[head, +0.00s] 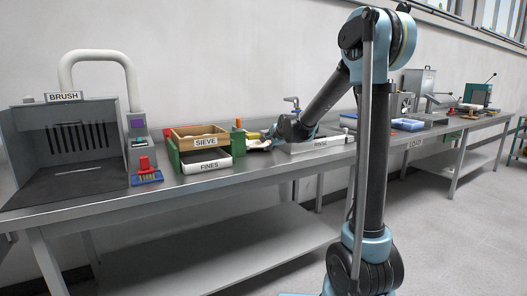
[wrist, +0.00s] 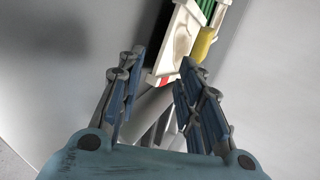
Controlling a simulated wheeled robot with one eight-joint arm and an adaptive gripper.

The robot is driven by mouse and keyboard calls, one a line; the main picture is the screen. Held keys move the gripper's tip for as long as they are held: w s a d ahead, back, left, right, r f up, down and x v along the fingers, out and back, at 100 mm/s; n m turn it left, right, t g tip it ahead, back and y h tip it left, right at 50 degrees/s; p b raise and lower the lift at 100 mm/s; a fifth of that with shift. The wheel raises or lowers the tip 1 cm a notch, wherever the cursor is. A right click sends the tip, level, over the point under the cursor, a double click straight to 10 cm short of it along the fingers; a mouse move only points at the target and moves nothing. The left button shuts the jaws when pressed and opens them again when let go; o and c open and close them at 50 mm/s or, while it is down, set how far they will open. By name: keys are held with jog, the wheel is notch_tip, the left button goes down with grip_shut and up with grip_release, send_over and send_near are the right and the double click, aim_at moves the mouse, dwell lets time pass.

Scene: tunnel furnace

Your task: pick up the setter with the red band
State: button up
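In the wrist view a cream setter (wrist: 180,38) with a shallow oval hollow lies past my fingertips. A short red band (wrist: 164,82) shows at its near end. My gripper (wrist: 163,56) has its two blue-grey fingers spread, with the setter's near end between and beyond the tips; no contact is clear. In the head view my gripper end is low over the bench beside the rinse basin, and its fingers are hard to make out. A small cream shape (head: 259,144) shows just left of it; I cannot tell if it is the setter.
Green slats (wrist: 207,10) and a yellow piece (wrist: 205,43) adjoin the setter. On the bench, the sieve box (head: 199,133) and fines tray (head: 208,167) stand left of my gripper, and the rinse basin (head: 318,146) right. The brush booth (head: 66,150) is far left.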

aim_at(261, 145)
jog(key=shift+x, duration=3.5)
jog(key=shift+c, duration=0.5)
grip_shut()
jog(key=shift+r, duration=1.25)
